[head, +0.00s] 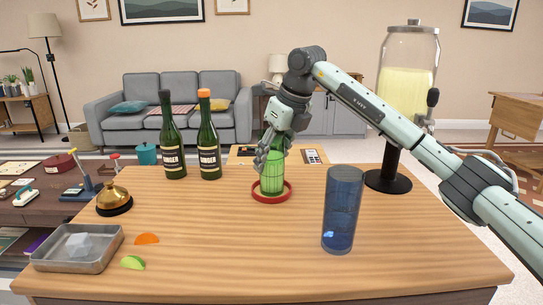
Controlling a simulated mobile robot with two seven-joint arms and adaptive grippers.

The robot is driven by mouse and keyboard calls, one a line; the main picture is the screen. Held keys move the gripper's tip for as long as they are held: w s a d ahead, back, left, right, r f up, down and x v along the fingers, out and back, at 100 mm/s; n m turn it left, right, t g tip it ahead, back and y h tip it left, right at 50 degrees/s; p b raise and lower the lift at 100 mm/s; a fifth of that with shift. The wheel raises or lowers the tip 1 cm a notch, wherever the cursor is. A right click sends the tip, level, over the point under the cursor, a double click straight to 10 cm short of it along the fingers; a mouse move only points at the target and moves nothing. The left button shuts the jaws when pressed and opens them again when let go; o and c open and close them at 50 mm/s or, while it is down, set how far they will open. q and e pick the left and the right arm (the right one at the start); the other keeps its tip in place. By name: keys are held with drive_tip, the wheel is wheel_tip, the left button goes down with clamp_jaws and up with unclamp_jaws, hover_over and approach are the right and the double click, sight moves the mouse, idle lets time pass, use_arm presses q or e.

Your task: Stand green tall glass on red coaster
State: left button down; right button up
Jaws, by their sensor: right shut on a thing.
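The green tall glass (271,177) is upright at the far middle of the wooden counter, within the ring of the red coaster (272,198). Its base appears to be on the coaster or just above it; I cannot tell which. My right gripper (270,155) reaches in from the right and is shut on the upper part of the glass, hiding its rim. My left gripper is not in the picture.
A blue tall glass (342,210) stands right of the coaster. A drink dispenser (407,75) stands behind it. Two dark bottles (209,140) are at the back left. A brass bell (114,200), metal tray (108,259), orange wedge (147,239) and lime wedge (132,263) sit left. The front middle is clear.

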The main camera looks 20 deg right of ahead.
drive_tip(key=shift+r, duration=0.1)
drive_tip(key=o, duration=1.6)
drive_tip(key=v, duration=1.2)
drive_tip(key=shift+s+d, duration=0.1)
